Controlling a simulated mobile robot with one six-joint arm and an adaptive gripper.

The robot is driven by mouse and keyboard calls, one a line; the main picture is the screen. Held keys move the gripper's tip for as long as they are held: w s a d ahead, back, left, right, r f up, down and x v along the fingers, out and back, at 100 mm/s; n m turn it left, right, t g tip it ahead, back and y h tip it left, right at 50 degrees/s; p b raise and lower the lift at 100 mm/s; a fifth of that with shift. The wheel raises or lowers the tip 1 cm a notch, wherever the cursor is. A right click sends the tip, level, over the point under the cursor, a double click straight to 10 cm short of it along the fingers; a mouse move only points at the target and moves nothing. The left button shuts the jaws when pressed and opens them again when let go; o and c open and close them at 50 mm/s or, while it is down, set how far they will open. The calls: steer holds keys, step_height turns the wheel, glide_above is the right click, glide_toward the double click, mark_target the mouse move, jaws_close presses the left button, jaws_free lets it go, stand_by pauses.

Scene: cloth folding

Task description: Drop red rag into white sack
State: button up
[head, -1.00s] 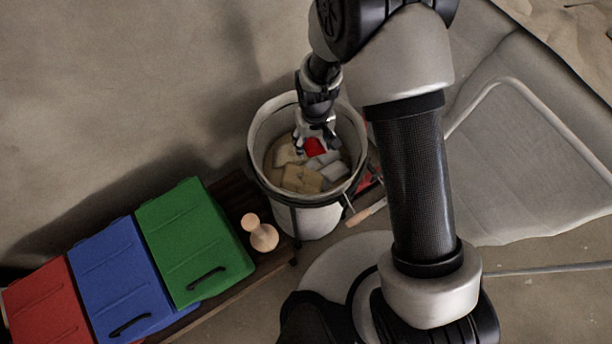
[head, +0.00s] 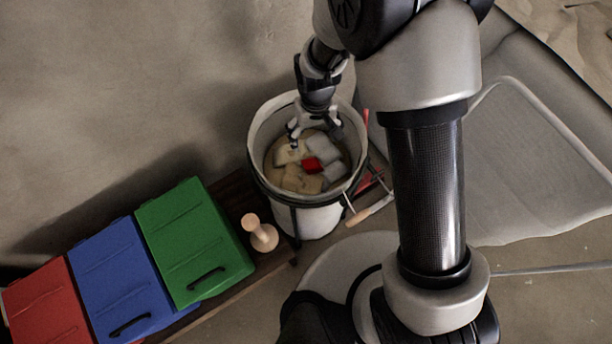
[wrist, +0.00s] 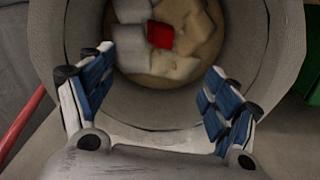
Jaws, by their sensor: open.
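The red rag (head: 312,164) lies inside the white sack (head: 309,220), on top of several pale cloths. It also shows in the wrist view (wrist: 160,36), near the top middle, beyond my fingertips and apart from them. The white sack is an upright round container with a wide open mouth; its rim and inner wall fill much of the wrist view (wrist: 285,60). My gripper (head: 312,138) is over the sack's mouth. In the wrist view its two blue-padded fingers (wrist: 162,85) are spread wide with nothing between them.
A low wooden bench left of the sack holds a green box (head: 194,242), a blue box (head: 122,277) and a red box (head: 42,305). A wooden peg-like object (head: 260,233) stands by the green box. A wooden-handled tool (head: 369,210) is right of the sack.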

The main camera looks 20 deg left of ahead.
step_height(320, 180, up, 8)
steer(key=shift+f, duration=0.15)
stand_by(0.5)
